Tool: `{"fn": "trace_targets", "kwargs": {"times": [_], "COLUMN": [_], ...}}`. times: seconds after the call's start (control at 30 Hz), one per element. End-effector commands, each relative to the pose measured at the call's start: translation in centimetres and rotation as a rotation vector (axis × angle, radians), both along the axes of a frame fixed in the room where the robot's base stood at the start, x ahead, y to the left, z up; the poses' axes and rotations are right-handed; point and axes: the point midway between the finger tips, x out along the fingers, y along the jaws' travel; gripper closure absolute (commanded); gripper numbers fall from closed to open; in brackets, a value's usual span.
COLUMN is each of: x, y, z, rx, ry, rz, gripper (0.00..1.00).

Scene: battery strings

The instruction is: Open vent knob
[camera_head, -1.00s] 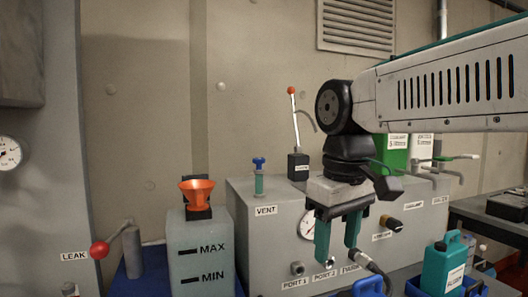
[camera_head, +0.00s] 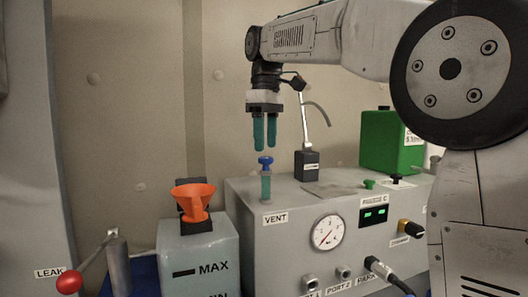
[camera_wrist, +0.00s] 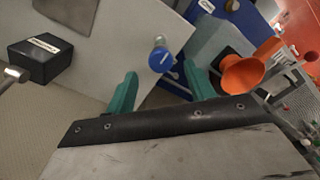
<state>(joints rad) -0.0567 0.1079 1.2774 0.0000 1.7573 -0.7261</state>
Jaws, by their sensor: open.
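The vent knob (camera_head: 265,160) is a small blue cap on a teal stem, upright on the grey box top above the VENT label. No contact with the knob shows.
A black-based lever (camera_head: 307,163) stands right of the knob, close to my gripper. An orange funnel (camera_head: 192,200) sits on the tank at left. A green canister (camera_head: 391,141) stands behind. A gauge (camera_head: 328,232) and connectors are on the box front.

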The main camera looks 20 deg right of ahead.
Motion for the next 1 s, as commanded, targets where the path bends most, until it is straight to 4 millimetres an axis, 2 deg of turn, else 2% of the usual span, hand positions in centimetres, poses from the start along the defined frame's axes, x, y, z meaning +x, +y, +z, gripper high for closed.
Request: {"fn": "trace_targets", "kwargs": {"times": [0.1,0.23,0.57,0.7,0.73,1.0], "x": [0.0,0.0,0.0,0.0,0.0,0.0], "y": [0.0,0.1,0.3,0.3,0.3,0.3], "z": [-1.8,-3.0,-3.4,-3.4,-3.4,-3.4], "rx": [0.0,0.0,0.0,0.0,0.0,0.0], "ry": [0.001,0.0,-0.001,-0.001,-0.001,0.0], "rz": [0.0,0.0,0.003,0.003,0.003,-0.012], "gripper": [0.46,0.46,0.46,0.85,0.91,0.91]}}
